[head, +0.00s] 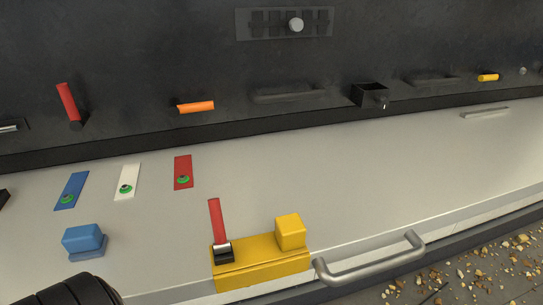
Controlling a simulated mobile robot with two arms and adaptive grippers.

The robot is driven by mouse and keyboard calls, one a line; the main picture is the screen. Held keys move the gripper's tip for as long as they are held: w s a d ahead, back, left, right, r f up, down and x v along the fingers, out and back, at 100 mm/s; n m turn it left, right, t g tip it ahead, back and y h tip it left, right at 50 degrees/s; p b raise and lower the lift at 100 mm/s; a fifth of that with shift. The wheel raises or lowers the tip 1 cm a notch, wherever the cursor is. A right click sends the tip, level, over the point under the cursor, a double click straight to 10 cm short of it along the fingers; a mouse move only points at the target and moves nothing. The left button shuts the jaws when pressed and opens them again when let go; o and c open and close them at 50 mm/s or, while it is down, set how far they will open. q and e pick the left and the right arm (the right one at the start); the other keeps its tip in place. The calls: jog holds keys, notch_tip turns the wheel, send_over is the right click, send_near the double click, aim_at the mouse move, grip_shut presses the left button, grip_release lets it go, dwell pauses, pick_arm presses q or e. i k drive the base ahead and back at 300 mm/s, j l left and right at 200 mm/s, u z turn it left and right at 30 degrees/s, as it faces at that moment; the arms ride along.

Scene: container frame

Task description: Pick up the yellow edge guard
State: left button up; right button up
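A yellow piece (262,268), which looks like the edge guard, sits over the front edge of the light grey worktop, at the lower middle of the head view. A lever with a red handle (216,222) and a dark base stands on its left part. A yellow cube (290,232) sits on or against its right part; I cannot tell whether they are joined. No gripper fingers of mine show in the head view.
A metal bar handle (372,264) stands right of the yellow piece. A blue block (82,238) lies to the left. Blue (72,188), white (128,180) and red (183,170) strips lie behind. Crumbs (480,275) litter the floor.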

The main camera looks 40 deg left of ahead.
aim_at(283, 252)
jog(key=j+u, duration=0.2)
jog(key=u, duration=0.2)
jog(key=k+j+u, duration=0.1)
jog(key=u, duration=0.3)
jog(key=k+j, duration=0.2)
jog(key=j, duration=0.15)
jog(key=u, duration=0.05)
